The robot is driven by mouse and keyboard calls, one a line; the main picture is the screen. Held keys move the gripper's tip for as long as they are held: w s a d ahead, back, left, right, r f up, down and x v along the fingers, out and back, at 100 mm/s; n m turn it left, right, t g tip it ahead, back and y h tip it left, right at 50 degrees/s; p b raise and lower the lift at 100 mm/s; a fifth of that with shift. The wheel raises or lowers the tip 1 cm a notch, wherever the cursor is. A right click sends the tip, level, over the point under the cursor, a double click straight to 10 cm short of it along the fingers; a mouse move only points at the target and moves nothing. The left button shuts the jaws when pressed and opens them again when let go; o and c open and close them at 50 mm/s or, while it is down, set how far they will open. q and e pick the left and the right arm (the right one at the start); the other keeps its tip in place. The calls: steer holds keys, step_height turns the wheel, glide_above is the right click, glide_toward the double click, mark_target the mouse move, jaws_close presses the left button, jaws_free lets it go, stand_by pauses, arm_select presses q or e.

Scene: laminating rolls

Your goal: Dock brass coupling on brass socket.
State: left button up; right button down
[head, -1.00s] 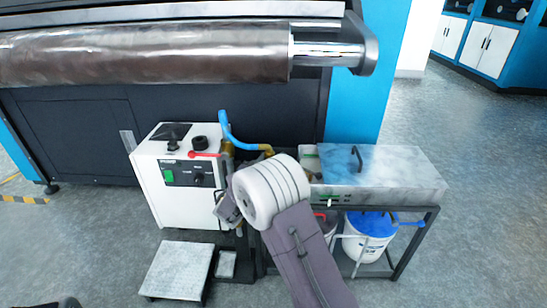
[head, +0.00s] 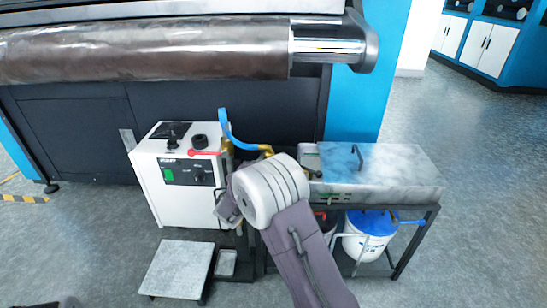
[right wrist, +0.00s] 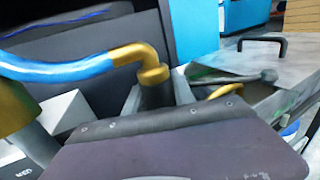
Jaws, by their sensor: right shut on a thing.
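My right gripper (head: 228,206) is mostly hidden behind my pale wrist joint, beside the white unit. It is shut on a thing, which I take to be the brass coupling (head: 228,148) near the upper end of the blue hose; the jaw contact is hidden. Brass also shows large at the left edge of the right wrist view (right wrist: 14,106), above a grey cylinder. The hose's other end is a brass elbow (right wrist: 141,56) on a dark post. I cannot tell the brass socket apart, nor whether the coupling touches it. My left gripper is not clearly in view.
The white control unit (head: 160,200) with a red lever (head: 205,153) stands left of my gripper. A metal-topped bench (head: 390,180) with a black handle stands right, a blue-lidded bucket (head: 370,225) under it. A large roll (head: 150,50) spans behind. A low step (head: 178,268) is in front.

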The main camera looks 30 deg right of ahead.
steer(key=shift+f, duration=0.2)
steer(key=c, duration=1.3)
jaws_free()
steer(key=shift+c, duration=0.2)
steer(key=v, duration=1.1)
steer(key=shift+p, duration=0.45)
